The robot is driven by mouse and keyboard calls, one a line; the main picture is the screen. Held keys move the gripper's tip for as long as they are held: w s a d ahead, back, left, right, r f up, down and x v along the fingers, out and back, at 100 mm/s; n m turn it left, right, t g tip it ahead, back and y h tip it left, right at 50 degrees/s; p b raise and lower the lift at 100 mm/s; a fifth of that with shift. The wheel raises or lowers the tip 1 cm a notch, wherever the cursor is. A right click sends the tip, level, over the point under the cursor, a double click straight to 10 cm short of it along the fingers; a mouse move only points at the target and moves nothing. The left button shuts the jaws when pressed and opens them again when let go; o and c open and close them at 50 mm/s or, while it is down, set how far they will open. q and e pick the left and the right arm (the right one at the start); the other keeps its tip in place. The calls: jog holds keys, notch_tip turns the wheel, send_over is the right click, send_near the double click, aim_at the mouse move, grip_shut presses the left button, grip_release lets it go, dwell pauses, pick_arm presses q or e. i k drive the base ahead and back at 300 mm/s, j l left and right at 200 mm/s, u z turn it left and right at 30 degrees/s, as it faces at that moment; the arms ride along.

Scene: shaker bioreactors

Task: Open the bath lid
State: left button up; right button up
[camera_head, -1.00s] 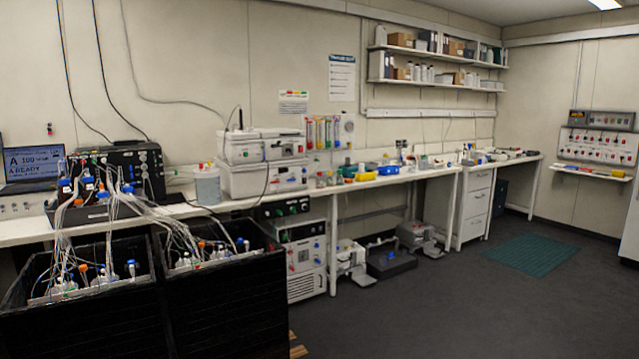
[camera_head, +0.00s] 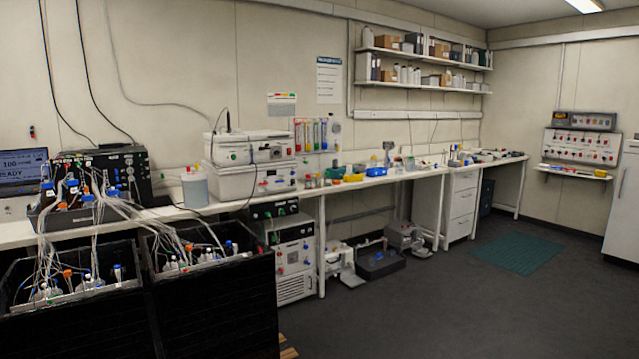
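No item is clearly recognisable as the bath. Two stacked white lab boxes (camera_head: 250,177) stand on the bench left of centre, and the upper box (camera_head: 232,148) looks closed on top. I cannot tell whether either is the bath. Two black open-topped shaker boxes (camera_head: 215,305) stand at the front left, with bottles and tubing inside. Neither of my grippers is in view.
A long white bench (camera_head: 410,172) runs along the back wall, with small labware on it. A clear container (camera_head: 194,188) stands beside the white boxes. A white cabinet (camera_head: 622,215) stands at the right edge. The dark floor (camera_head: 430,310) is open, with a green mat (camera_head: 520,254).

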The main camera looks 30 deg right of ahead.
aim_at(262, 135)
jog(key=i+l+z, duration=1.05)
jog(key=i+z, duration=0.2)
jog(key=i, duration=0.15)
jog(key=i+z, duration=0.65)
jog(key=i, duration=1.4)
jog(key=i+j+u, duration=0.1)
jog(key=i+u, duration=0.75)
jog(key=i+l+u, duration=0.15)
jog(key=u, duration=0.25)
jog(key=i, duration=0.1)
